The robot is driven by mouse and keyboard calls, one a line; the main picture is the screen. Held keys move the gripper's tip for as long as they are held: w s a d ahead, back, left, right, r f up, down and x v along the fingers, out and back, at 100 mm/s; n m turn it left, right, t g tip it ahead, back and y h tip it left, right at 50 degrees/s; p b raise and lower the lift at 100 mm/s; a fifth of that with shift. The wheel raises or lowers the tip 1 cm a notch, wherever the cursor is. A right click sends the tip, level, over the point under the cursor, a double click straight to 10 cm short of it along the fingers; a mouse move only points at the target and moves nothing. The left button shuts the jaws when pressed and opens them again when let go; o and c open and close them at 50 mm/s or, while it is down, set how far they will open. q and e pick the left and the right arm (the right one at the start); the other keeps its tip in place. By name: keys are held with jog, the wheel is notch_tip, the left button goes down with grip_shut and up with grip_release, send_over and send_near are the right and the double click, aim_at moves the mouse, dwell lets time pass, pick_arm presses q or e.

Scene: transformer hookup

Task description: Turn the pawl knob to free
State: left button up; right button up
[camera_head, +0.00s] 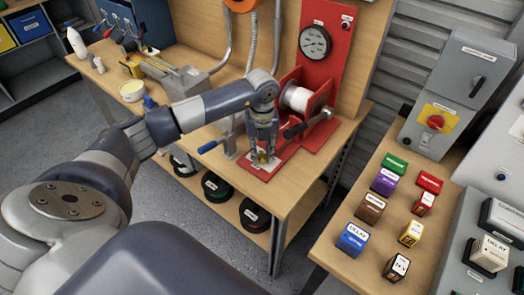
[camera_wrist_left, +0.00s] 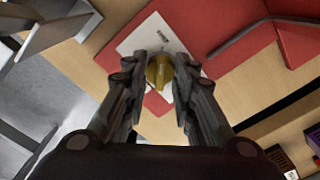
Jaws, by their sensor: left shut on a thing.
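The pawl knob is a small yellow knob (camera_wrist_left: 160,72) on a white plate (camera_wrist_left: 135,45) with small lettering that I cannot read. The plate lies on the red base of a winch (camera_head: 297,97). My left gripper (camera_head: 263,158) points down over the plate. In the left wrist view its two fingers (camera_wrist_left: 161,82) are on either side of the knob, shut on it. In the head view the fingers hide most of the knob. My right gripper is not in view.
A dark crank handle (camera_head: 303,125) extends from the winch close to my left gripper. A round gauge (camera_head: 314,42) is on the red panel behind. A blue-handled lever (camera_head: 208,146) is to the left. Several coloured boxes (camera_head: 383,181) stand on the right table.

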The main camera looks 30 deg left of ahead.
aim_at(262, 154)
pick_arm(q)
jog(key=o, duration=1.1)
notch_tip(262, 154, up, 12)
dwell(0.5)
